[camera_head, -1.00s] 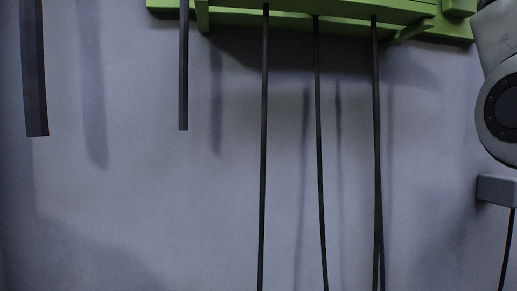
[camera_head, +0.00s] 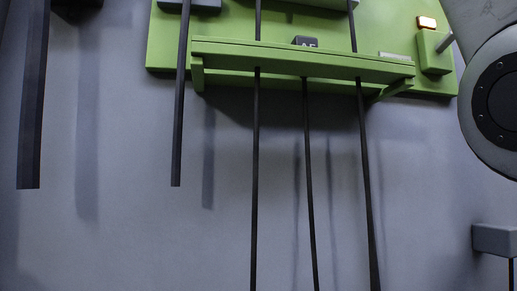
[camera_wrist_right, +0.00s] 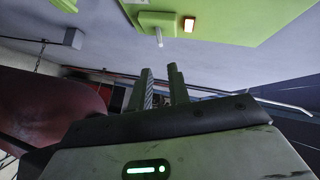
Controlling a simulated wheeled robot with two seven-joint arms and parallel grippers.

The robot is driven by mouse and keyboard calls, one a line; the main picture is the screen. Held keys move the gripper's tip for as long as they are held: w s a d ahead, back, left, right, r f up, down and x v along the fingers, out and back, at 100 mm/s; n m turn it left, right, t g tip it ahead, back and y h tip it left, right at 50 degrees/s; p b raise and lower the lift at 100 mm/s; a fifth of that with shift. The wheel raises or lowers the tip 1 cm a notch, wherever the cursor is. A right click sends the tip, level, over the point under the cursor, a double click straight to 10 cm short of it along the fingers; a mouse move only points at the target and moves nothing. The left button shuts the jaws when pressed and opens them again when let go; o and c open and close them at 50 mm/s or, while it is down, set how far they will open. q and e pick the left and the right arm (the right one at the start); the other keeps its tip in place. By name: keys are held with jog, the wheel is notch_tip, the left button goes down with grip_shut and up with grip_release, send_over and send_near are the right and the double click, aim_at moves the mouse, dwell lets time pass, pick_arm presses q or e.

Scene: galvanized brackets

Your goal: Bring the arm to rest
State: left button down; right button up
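My right arm's rounded grey link (camera_head: 495,95) shows at the right edge of the head view, in front of the wall; its gripper is outside that view. In the right wrist view my right gripper (camera_wrist_right: 160,73) points away from the camera, its two dark fingers apart with background showing between them. I see nothing held in it. My left arm and left gripper are in neither current view.
A green panel (camera_head: 165,45) with a projecting green rail (camera_head: 290,59) is on the grey wall. Several dark cables or rods hang past it. A small lit orange lamp (camera_head: 427,23) sits at its right. A grey block (camera_head: 494,240) is at lower right.

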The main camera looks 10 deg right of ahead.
aim_at(451, 36)
jog(key=shift+t, duration=0.3)
jog(key=x, duration=1.4)
jog(key=shift+d+f+p, duration=0.35)
jog(key=shift+d+f, duration=0.05)
jog(key=shift+f, duration=0.05)
jog(key=shift+s+a+f+m+t+h, duration=0.1)
jog(key=shift+m+t+h, duration=0.2)
jog(key=shift+m+h, duration=0.15)
